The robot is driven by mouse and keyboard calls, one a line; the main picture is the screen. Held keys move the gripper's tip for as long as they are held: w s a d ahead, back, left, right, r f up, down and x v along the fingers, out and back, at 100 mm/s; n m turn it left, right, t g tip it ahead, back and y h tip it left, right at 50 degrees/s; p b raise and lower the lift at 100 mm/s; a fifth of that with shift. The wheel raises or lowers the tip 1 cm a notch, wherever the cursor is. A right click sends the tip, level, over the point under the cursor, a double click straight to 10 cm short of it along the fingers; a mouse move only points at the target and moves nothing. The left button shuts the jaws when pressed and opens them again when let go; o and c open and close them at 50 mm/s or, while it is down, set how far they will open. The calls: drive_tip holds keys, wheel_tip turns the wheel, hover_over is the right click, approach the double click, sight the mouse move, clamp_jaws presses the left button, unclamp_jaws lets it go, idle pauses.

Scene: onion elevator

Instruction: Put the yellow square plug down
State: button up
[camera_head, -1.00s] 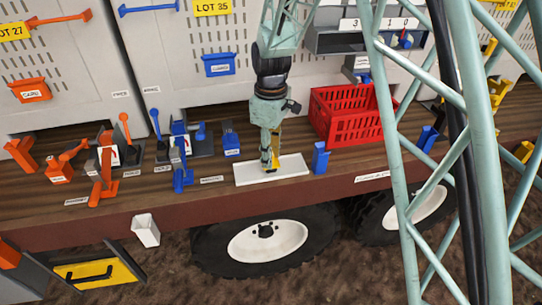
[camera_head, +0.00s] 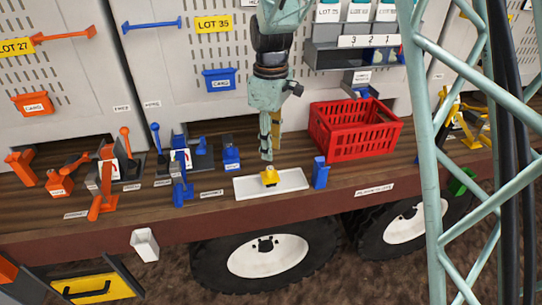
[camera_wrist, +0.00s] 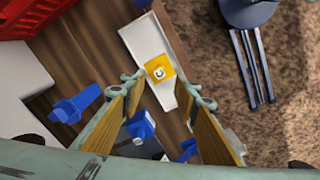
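The yellow square plug (camera_head: 269,179) sits on the white tray (camera_head: 246,187) on the wooden deck. In the wrist view the plug (camera_wrist: 160,71) shows as a yellow square with a white mark on top, resting on the white tray (camera_wrist: 143,40). My gripper (camera_head: 267,155) is above the plug in the head view, apart from it. In the wrist view my gripper (camera_wrist: 178,92) has its two wood-coloured fingers spread wide with nothing held between them.
A red crate (camera_head: 355,130) stands behind and right of the tray. A blue block (camera_head: 320,173) stands close to the tray's right end. Blue levers (camera_head: 182,182) and orange levers (camera_head: 101,195) stand to the left. The deck's front edge lies just before the tray.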

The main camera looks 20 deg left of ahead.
drive_tip(key=shift+r, duration=1.05)
